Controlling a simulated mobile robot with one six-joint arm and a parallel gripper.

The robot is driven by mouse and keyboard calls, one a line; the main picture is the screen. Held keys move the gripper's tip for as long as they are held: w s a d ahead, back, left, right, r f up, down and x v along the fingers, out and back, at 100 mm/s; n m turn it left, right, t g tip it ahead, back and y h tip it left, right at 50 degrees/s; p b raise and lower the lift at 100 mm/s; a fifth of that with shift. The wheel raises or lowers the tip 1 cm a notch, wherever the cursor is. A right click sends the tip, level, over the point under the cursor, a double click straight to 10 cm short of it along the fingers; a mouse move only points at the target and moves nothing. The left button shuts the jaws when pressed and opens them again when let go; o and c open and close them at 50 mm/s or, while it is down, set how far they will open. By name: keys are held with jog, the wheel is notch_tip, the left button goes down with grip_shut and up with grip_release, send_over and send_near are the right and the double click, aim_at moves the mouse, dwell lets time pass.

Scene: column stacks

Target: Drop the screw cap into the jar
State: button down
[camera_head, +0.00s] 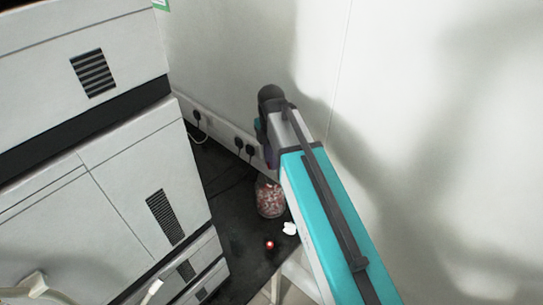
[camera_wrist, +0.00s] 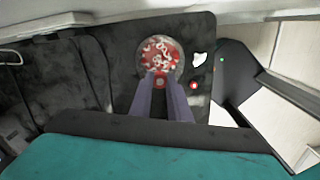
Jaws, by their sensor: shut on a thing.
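The jar (camera_head: 270,200) is clear and holds many red and white pieces; it stands on the dark bench beside my arm. In the wrist view I look down on the jar (camera_wrist: 152,47), its round mouth just beyond my fingertips. My gripper (camera_wrist: 160,83) is shut on a small red-and-white screw cap (camera_wrist: 160,82), held at the near edge of the jar in the picture. The height of the cap over the rim cannot be told. In the head view my arm hides the gripper and the held cap.
Another red cap (camera_head: 269,244) lies on the bench (camera_head: 236,222), with a white scrap (camera_head: 290,228) near it. Large white cabinets (camera_head: 130,190) stand at the left. Plugs and cables (camera_head: 238,143) run along the wall behind. Some bare bench lies left of the jar.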

jog(key=shift+f, duration=1.4)
jog(key=shift+f+b, duration=1.85)
jog(key=shift+f, duration=0.8)
jog(key=c, duration=1.6)
grip_release()
jog(key=shift+r+p, duration=1.85)
jog(key=shift+r, duration=1.65)
